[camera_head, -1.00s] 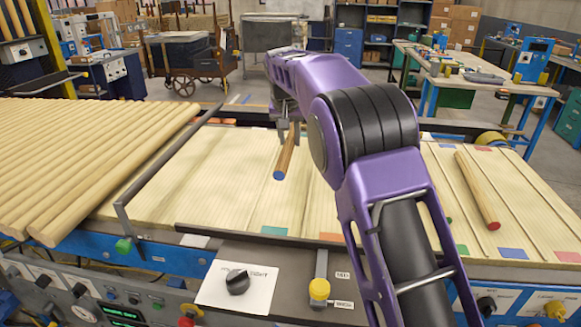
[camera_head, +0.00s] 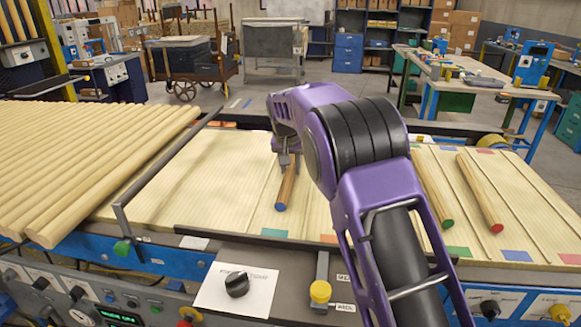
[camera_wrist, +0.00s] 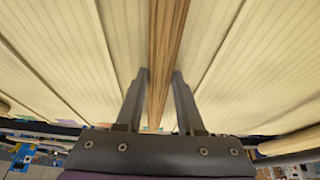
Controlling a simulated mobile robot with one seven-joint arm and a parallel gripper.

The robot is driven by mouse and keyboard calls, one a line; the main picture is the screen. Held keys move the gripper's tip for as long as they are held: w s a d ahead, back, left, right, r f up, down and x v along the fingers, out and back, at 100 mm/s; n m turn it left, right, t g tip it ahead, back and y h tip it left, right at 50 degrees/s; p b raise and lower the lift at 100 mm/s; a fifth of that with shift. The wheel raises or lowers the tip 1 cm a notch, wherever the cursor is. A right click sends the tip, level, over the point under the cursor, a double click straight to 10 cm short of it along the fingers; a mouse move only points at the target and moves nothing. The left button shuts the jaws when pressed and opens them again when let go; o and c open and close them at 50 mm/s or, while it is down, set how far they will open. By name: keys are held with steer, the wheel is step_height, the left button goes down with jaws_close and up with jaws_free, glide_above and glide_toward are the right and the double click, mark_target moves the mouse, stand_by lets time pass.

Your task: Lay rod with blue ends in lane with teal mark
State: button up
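The rod with the blue end (camera_head: 285,190) is brown and runs along the lanes, its blue end toward me. My gripper (camera_head: 287,156) is shut on it from above; in the wrist view the rod (camera_wrist: 165,45) passes between the two fingertips (camera_wrist: 160,75), with pale lane surface on both sides. The teal mark (camera_head: 274,232) sits at the near edge of the lane bed, just below and slightly left of the blue end. The rod lines up roughly with that lane; I cannot tell whether it touches the surface. My arm hides the lanes to its right.
A rod with a green end (camera_head: 433,190) and one with a red end (camera_head: 480,192) lie in lanes at right. Orange (camera_head: 329,238), green (camera_head: 458,253) and blue (camera_head: 512,255) marks line the near edge. Several plain rods (camera_head: 80,165) fill the left rack. A dark rail (camera_head: 215,238) borders the near edge.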

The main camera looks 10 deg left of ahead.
steer(key=o, duration=0.4)
steer(key=shift+o, duration=0.2)
steer(key=shift+s+r, duration=0.1)
steer(key=shift+r, duration=0.5)
steer(key=v, duration=1.1)
